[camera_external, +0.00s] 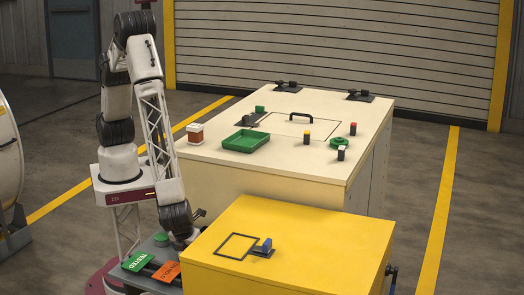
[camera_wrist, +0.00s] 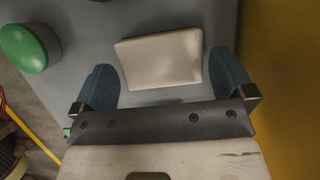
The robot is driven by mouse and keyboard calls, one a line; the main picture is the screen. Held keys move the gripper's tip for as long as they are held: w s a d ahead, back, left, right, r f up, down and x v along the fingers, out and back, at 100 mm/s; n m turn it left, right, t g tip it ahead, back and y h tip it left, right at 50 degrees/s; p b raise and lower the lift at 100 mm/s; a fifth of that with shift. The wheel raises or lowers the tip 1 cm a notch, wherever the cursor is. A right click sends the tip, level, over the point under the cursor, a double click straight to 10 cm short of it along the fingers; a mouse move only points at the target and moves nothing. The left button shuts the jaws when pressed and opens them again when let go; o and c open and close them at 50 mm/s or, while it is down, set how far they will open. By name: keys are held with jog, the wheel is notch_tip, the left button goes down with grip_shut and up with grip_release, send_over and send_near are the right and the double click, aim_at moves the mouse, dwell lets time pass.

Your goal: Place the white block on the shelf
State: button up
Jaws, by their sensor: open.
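The white block (camera_wrist: 160,60) lies flat on a grey surface (camera_wrist: 150,15) in the wrist view. My gripper (camera_wrist: 162,66) is open, with one dark blue finger to the left of the block and one to the right. Small gaps show between the fingers and the block. In the external view my gripper (camera_external: 188,238) is low, beside the left side of the yellow cabinet (camera_external: 300,235), and I cannot make out the block clearly there. No thing is plainly identifiable as the shelf.
A green round button (camera_wrist: 28,47) stands left of the block. Green and orange tags (camera_external: 139,261) lie near my gripper. The cream cabinet (camera_external: 225,175) behind bears a green tray (camera_external: 246,140), a black handle and several small pieces.

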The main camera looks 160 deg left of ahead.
jog(key=v, duration=1)
jog(key=shift+r, duration=0.35)
jog(key=shift+w+d, duration=0.1)
jog(key=s+d+r+n+t+h, duration=0.1)
jog(key=s+d+r+n, duration=0.15)
jog(key=s+r, duration=0.8)
jog(key=s+d+r+n+t, duration=0.2)
jog(key=s+d+r, duration=0.2)
jog(key=s+r, duration=0.7)
jog(key=s+d+r+n+t+h, duration=0.1)
jog(key=s+r, duration=0.4)
jog(key=s, duration=0.7)
jog(key=s+d+r+n+t+h, duration=0.1)
jog(key=s+d+r+n, duration=0.2)
jog(key=s+r, duration=0.3)
jog(key=s+d, duration=0.1)
jog(key=s, duration=0.4)
jog(key=shift+s+d+r+t, duration=0.2)
jog(key=shift+s+t, duration=0.15)
jog(key=shift+t, duration=0.05)
